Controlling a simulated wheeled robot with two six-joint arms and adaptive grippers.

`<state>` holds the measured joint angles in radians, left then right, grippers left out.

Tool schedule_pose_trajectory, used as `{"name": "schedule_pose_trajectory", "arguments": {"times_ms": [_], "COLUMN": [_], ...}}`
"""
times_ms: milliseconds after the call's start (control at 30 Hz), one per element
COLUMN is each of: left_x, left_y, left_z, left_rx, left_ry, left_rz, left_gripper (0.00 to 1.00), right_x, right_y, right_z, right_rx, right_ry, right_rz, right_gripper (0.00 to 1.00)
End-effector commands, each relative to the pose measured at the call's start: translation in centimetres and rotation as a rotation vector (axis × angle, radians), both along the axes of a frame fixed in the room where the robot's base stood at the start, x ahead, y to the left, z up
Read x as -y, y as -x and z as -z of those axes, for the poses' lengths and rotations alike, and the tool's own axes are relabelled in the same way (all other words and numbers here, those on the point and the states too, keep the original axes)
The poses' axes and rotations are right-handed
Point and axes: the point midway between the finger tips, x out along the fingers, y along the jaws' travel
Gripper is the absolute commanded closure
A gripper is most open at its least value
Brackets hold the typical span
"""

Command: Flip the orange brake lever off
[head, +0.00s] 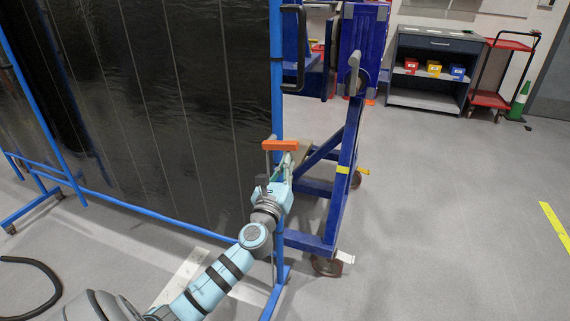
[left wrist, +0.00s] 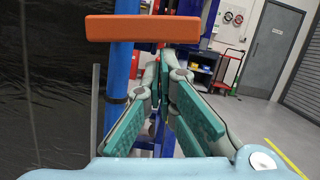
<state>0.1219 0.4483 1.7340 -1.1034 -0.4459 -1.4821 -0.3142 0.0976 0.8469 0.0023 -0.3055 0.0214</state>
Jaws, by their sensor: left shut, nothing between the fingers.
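The orange brake lever (head: 281,145) is a short flat bar lying crosswise beside the blue upright post of the jig frame (head: 341,182). In the left wrist view the orange lever (left wrist: 150,28) spans the top, just above the fingertips in the picture. My left gripper (head: 286,165) is right by the lever, a little below it in the head view. Its green-padded fingers (left wrist: 166,62) are shut with nothing between them. I cannot tell whether the fingertips touch the lever. My right gripper is in neither view.
A dark curtain screen (head: 190,110) on a blue frame stands close on the left. A grey shelf unit (head: 433,70) with small coloured bins and a red trolley (head: 493,75) stand at the back right. The floor on the right is clear.

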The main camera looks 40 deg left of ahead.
Motion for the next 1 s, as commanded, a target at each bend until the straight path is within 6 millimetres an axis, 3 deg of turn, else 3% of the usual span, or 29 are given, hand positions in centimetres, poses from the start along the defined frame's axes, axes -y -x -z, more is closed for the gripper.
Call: {"name": "schedule_pose_trajectory", "arguments": {"times_ms": [867,1000], "left_x": [0.5,0.6], "left_y": [-0.2,-0.2], "left_z": [-1.3,-1.9], "left_rx": [0.057,0.085], "left_ry": [0.161,0.24], "left_rz": [0.0,-0.001], "left_gripper": [1.0,1.0], "right_x": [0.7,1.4], "right_y": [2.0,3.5], "right_z": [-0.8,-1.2], "right_rx": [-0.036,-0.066], "right_ry": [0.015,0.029], "right_rz": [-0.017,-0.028], "right_gripper": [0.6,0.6]}}
